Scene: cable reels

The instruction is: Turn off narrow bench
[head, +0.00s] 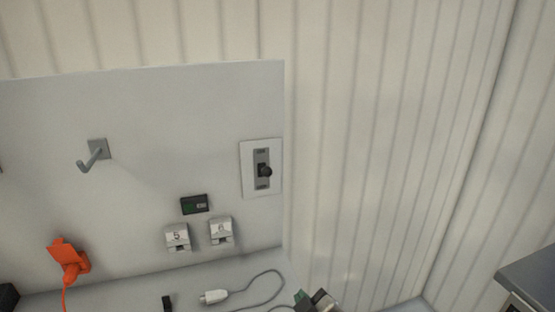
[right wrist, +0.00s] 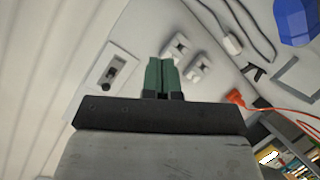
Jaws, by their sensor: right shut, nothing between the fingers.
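A switch (head: 263,170) with a black knob on a grey plate sits on a white backing at the right end of the upright grey panel (head: 190,110). The knob is near the middle of its plate; I cannot tell whether it is on or off. The switch also shows in the right wrist view (right wrist: 118,73), left of my fingers. My right gripper (head: 312,298) is at the bottom edge of the head view, below and right of the switch and apart from it. In the right wrist view its green fingers (right wrist: 161,76) are together and empty. My left gripper is not in view.
Two white units marked 5 (head: 177,237) and 6 (head: 221,231) sit under a small dark display (head: 195,204). A grey hook (head: 94,154) and an orange plug (head: 68,260) are at left. A white connector (head: 215,296) with grey cable lies below. Ribbed wall stands at right.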

